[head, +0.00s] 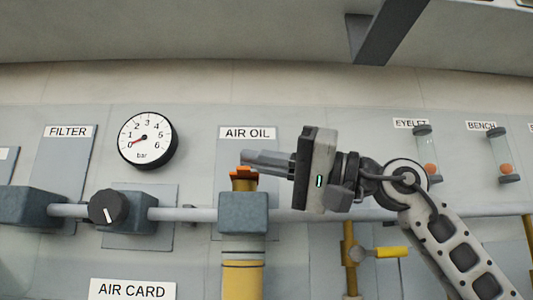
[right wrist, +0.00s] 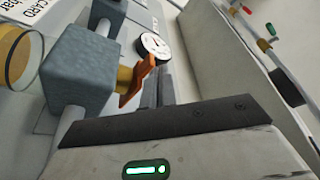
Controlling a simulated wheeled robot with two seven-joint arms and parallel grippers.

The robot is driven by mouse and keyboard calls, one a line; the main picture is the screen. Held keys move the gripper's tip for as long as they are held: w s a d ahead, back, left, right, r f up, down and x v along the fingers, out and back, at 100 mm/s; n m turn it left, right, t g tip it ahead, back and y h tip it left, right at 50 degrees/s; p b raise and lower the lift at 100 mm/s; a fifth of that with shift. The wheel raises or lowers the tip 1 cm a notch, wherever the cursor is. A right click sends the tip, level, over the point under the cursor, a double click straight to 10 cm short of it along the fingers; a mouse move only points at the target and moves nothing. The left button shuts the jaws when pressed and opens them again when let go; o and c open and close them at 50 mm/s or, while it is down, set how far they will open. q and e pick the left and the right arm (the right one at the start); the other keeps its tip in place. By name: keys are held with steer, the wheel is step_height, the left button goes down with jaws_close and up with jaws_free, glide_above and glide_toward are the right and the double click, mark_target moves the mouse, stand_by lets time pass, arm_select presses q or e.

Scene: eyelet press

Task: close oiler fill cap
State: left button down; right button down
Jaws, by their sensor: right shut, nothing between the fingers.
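The oiler is a grey block (head: 243,212) on the pipe below the AIR OIL label, with a yellow bowl (head: 243,278) under it. Its orange fill cap (head: 243,172) is at the top of a short brass neck. In the right wrist view the cap (right wrist: 137,82) sits at a slant across the neck's end; I cannot tell whether it is fully seated. My right gripper (head: 246,161) is shut and empty, its fingertips pointing left just above the cap in the head view. In the right wrist view the fingers lie close beside the cap; contact is unclear. My left gripper is out of view.
A pressure gauge (head: 147,141) and a black regulator knob (head: 107,207) are to the left. A yellow-handled valve (head: 390,252) is below my right arm. Two sight tubes, EYELET (head: 426,150) and BENCH (head: 503,155), are to the right. The pipe (head: 185,214) runs across the panel.

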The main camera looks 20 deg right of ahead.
steer(key=shift+a+f, duration=0.1)
steer(key=shift+f, duration=0.3)
steer(key=shift+a+f, duration=0.1)
steer(key=shift+f, duration=0.15)
steer(key=s+a+r+p, duration=0.1)
steer(key=s+a+r, duration=0.2)
steer(key=s+r, duration=1)
steer(key=shift+s+a+r, duration=0.2)
steer(key=shift+s+r, duration=0.15)
